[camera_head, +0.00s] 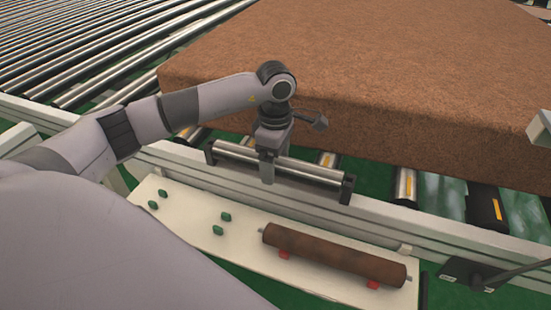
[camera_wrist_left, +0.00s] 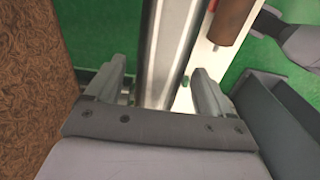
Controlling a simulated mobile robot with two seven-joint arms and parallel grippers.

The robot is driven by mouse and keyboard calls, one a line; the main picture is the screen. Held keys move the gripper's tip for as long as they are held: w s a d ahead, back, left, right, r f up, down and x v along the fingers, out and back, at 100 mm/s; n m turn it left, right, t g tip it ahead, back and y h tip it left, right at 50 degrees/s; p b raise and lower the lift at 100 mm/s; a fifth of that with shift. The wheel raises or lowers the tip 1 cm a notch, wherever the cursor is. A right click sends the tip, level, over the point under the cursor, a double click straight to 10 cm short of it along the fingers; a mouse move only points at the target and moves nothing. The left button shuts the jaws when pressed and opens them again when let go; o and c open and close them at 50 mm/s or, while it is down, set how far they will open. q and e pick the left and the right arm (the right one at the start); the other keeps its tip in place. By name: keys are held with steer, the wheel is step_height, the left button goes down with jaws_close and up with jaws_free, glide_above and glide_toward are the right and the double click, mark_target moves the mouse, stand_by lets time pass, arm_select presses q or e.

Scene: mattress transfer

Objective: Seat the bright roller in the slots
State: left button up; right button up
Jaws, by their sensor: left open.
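The bright roller (camera_head: 305,170) is a shiny metal cylinder. It lies lengthwise along the conveyor's near rail, between two black end brackets, a left one (camera_head: 211,153) and a right one (camera_head: 347,189). I cannot tell how deep its ends sit in the slots. My left gripper (camera_head: 267,170) is above its middle, pointing down. In the left wrist view, the open fingers (camera_wrist_left: 160,90) stand either side of the bright roller (camera_wrist_left: 172,45), with gaps showing.
A brown roller (camera_head: 335,255) rests on red supports on a pale board (camera_head: 185,218); green pegs stand at the board's left. A large brown mattress (camera_head: 400,80) lies on the conveyor behind. A black object with a rod (camera_head: 480,272) is at lower right.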

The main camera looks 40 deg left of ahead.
arm_select(q)
step_height(320, 180, up, 7)
steer(key=shift+r, duration=0.2)
arm_select(e)
steer(key=shift+w+a+r, duration=0.2)
steer(key=shift+a+r, duration=0.05)
steer(key=shift+r, duration=0.3)
arm_select(q)
steer(key=shift+f, duration=0.1)
